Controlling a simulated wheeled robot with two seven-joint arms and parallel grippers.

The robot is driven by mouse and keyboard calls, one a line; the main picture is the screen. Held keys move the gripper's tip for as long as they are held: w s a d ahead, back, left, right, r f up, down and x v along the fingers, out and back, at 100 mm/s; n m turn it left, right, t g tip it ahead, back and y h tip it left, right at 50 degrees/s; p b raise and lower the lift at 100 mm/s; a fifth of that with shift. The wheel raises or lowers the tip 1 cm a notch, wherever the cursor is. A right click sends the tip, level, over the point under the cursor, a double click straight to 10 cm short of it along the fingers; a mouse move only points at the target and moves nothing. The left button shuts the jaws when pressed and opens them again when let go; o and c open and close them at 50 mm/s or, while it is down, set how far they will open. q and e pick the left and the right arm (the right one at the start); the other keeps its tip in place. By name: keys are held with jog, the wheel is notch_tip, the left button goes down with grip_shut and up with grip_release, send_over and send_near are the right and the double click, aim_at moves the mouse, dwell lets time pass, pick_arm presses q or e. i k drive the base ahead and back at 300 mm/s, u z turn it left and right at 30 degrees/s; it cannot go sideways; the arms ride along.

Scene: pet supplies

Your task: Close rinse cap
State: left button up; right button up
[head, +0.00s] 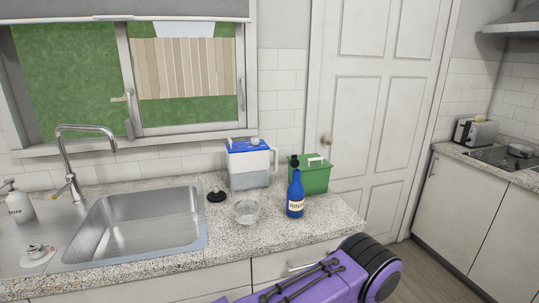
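The blue rinse bottle (295,203) stands upright on the speckled counter, right of the sink, with a pale label reading partly "RINSE". Its black cap (294,162) is at the top of the neck. The cap is too small for me to tell whether it is open or shut. Neither of my grippers shows in the head view. A purple and black link of my own arm fills the lower right, in front of the counter's front edge.
A clear container (246,209) and a black round item (217,196) stand left of the bottle. A blue-lidded jug (249,168) and green box (316,178) stand behind. The steel sink (140,222) is farther left. The counter (325,220) is clear right of the bottle.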

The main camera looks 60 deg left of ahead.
aim_at(294, 163)
jog(key=u, duration=1.35)
